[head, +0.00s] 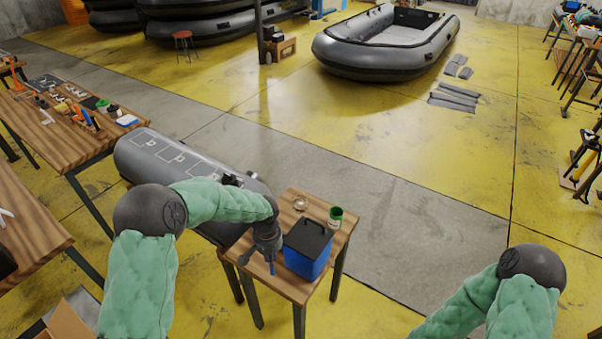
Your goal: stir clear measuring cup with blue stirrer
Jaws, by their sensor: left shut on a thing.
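My left gripper (270,252) is over the near left part of the small wooden table (289,281), pointing down. It is shut on the blue stirrer (272,268), of which only a short blue piece shows below the fingers. The clear measuring cup (299,203) appears as a small see-through shape at the back of the same table, behind and to the right of the gripper, apart from the stirrer. My right arm shows at the lower right, but its gripper is out of the picture.
A blue box with a black lid (308,248) stands close right of my left gripper. A green and white can (335,217) stands at the back right. A grey inflatable tube (165,158) lies behind my left arm. A tool-covered bench (50,140) is at left.

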